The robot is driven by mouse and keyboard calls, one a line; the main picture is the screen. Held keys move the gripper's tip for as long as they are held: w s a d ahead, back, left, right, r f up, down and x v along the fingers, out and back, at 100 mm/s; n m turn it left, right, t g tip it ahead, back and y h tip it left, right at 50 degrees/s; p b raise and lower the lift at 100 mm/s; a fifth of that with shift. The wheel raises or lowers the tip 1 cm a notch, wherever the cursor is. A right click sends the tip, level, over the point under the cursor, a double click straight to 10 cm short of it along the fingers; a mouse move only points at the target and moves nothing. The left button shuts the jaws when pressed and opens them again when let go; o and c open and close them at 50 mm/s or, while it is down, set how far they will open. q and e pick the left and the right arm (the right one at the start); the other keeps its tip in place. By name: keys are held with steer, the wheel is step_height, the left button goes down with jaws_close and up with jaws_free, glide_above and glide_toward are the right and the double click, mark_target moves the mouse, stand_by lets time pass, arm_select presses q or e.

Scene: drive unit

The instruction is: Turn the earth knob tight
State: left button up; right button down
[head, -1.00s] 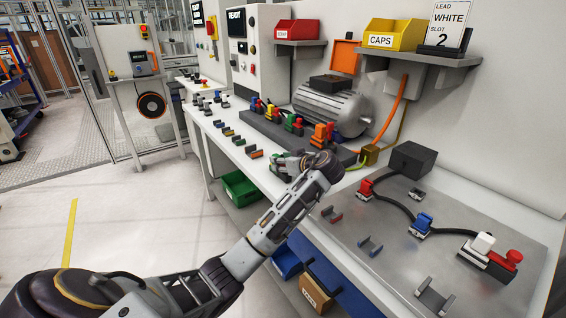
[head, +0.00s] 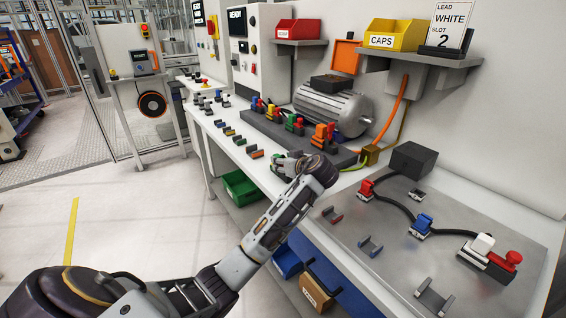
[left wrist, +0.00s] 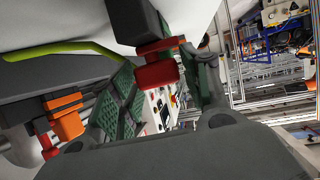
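My left gripper (head: 286,162) reaches over the near end of the dark terminal block (head: 262,125), beside the yellow-green earth lead (head: 353,167). My wrist hides the earth terminal in the head view. In the left wrist view a red knob (left wrist: 158,72) on a dark post lies between the green-padded fingers of this gripper (left wrist: 160,62). The fingers flank the knob closely; I cannot tell whether both touch it. The yellow-green lead (left wrist: 68,49) shows at upper left there. My right gripper is in neither view.
An orange terminal (head: 322,134) stands just behind my left gripper, also close in the left wrist view (left wrist: 67,118). The grey motor (head: 333,108) is behind the block. A metal plate (head: 470,217) with several plugs lies at right. Small clips lie along the bench's front edge.

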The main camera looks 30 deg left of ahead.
arm_select(q)
steer(key=shift+o, duration=0.9)
steer(key=shift+w+d, duration=0.15)
steer(key=shift+d, duration=0.05)
steer(key=shift+a, duration=0.1)
steer(key=shift+s+d+r, duration=0.2)
steer(key=shift+s+d, duration=0.15)
steer(key=shift+d, duration=0.1)
steer(key=v, duration=1.1)
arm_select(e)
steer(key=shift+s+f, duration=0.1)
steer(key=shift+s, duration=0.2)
